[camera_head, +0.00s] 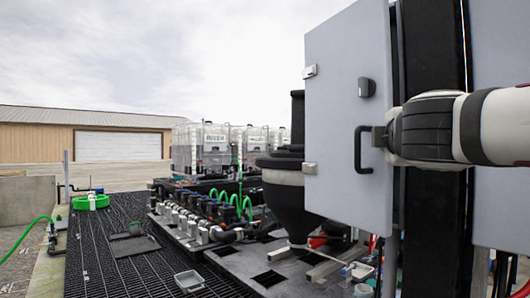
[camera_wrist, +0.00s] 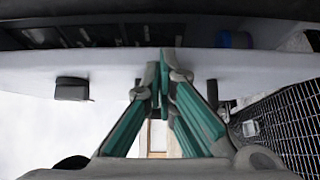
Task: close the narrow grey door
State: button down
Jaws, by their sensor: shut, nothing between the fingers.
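The narrow grey door (camera_head: 345,60) stands upright in the head view, apparently swung out, with a dark gap at its right side. It has a small dark latch (camera_head: 366,88) and a black bar handle (camera_head: 362,150). White brackets sit on its left edge. My arm reaches in from the right at handle height; my fingertips cannot be made out there. In the wrist view, my gripper (camera_wrist: 165,68) is shut and empty, its teal fingers pointing at the pale door (camera_wrist: 110,72). A dark block (camera_wrist: 72,90) shows left of the fingers. Contact with the door is unclear.
A dark column (camera_head: 433,210) and another grey panel (camera_head: 500,200) stand right of the door. A black hopper (camera_head: 290,200) stands close behind its left edge. Valves and pipes (camera_head: 205,222) line the grated deck (camera_head: 110,250), which is mostly clear at left.

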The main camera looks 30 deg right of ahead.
jog(key=shift+d+b, duration=0.4)
jog(key=shift+d, duration=1)
jog(key=shift+a, duration=0.1)
